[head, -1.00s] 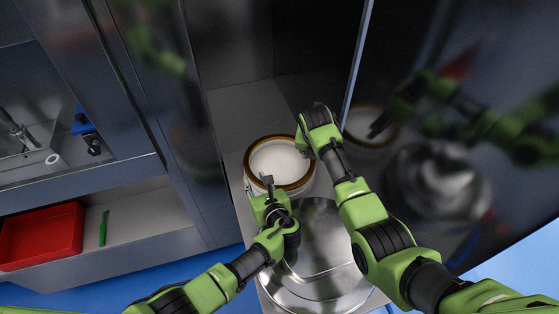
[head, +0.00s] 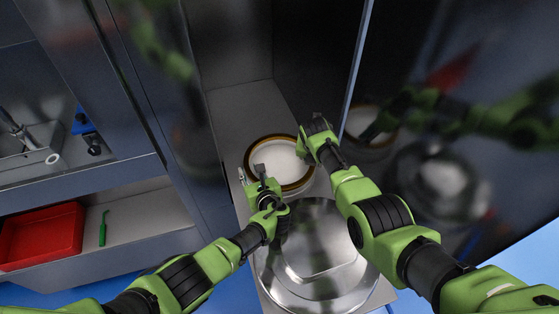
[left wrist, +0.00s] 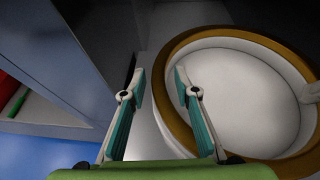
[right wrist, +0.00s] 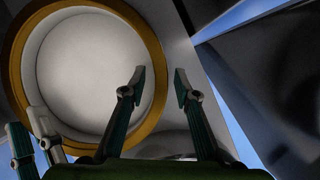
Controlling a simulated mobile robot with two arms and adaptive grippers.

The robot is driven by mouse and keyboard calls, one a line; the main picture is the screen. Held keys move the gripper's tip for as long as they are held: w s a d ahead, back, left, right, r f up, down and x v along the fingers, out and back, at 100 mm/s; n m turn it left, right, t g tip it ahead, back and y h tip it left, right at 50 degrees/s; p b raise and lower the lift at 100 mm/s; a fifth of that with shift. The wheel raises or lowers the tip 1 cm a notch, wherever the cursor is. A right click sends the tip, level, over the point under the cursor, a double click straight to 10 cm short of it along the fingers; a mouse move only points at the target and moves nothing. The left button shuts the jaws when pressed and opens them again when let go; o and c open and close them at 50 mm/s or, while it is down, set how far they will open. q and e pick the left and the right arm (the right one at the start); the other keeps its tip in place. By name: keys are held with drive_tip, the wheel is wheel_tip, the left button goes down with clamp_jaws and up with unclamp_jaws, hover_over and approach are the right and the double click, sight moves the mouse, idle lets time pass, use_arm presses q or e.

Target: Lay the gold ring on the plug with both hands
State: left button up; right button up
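The gold ring (head: 252,152) lies around the edge of a round white surface (head: 287,158), which looks like the plug or a tub top. I cannot tell whether the ring rests on it or sits just above. My left gripper (head: 251,172) is at the ring's near-left edge. In the left wrist view its fingers (left wrist: 158,72) are apart, with the right finger over the ring band (left wrist: 228,34). My right gripper (head: 303,150) is at the ring's right edge. In the right wrist view its fingers (right wrist: 160,75) are apart, with the left finger overlapping the band (right wrist: 156,45).
A shiny round steel vessel (head: 330,285) stands in front of the ring, below my arms. A dark glossy wall (head: 430,60) rises close on the right. A cabinet on the left holds a red tray (head: 42,236) and a green tool (head: 102,228). The grey surface behind the ring is clear.

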use_arm(q)
clamp_jaws()
use_arm(e)
clamp_jaws()
use_arm(q)
drive_tip(key=shift+r, duration=0.15)
use_arm(e)
drive_tip(key=shift+w+r, duration=0.1)
drive_tip(key=shift+r, duration=0.1)
